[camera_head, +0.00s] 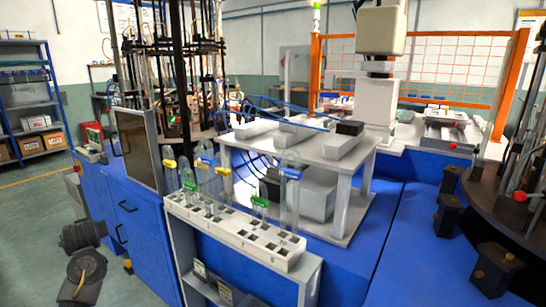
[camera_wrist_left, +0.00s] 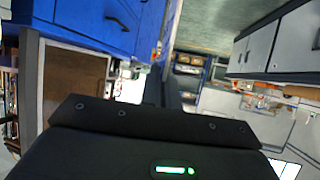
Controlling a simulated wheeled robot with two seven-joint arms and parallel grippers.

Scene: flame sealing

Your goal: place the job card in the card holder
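I cannot pick out the job card or the card holder for certain. Dark links of my left arm show at the lower left of the head view, clear of the rack. My right gripper is out of view.
The rack holds several glass tubes with yellow, green and blue clips. A grey stand (camera_head: 340,226) is behind it. A dark round turntable (camera_head: 500,200) is at the right. Bare blue bench top (camera_head: 415,240) lies between.

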